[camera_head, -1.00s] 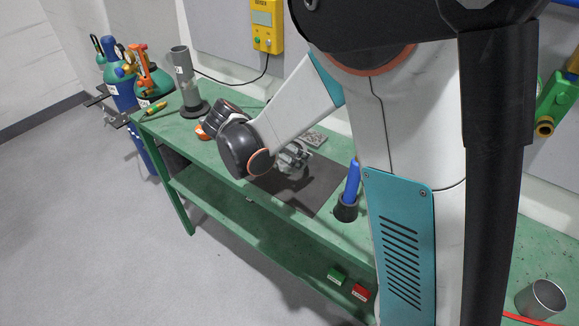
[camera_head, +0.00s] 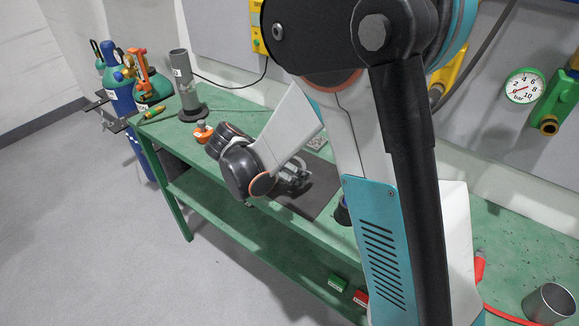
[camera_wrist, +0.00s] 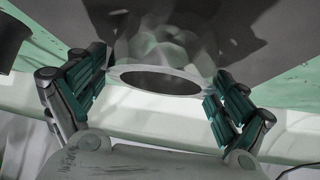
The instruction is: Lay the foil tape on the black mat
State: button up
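The foil tape (camera_wrist: 118,72) is a shiny silver roll with a pale ring-shaped end and a dark hole, seen in the wrist view. My gripper (camera_wrist: 158,82) has its teal finger pads against both sides of the roll. In the head view my gripper (camera_head: 293,178) is over the near part of the black mat (camera_head: 322,188), low above the bench. The mat also fills much of the upper wrist view (camera_wrist: 262,45). My wrist hides part of the mat in the head view. I cannot tell whether the roll touches the mat.
The green bench (camera_head: 240,112) has a lower shelf. A dark holder (camera_head: 341,212) stands right of the mat, partly behind my arm. A grey block (camera_head: 317,141) lies behind the mat. An orange item (camera_head: 203,132) and a grey cylinder on a stand (camera_head: 187,85) are further left.

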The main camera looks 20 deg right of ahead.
dwell(0.4)
jog(key=shift+a+r, duration=0.1)
jog(key=shift+r, duration=0.2)
jog(key=p+v, duration=0.4)
jog(key=v, duration=0.7)
jog(key=shift+s+a+r, duration=0.15)
jog(key=shift+a, duration=0.05)
jog(key=shift+d, duration=0.85)
dwell(0.6)
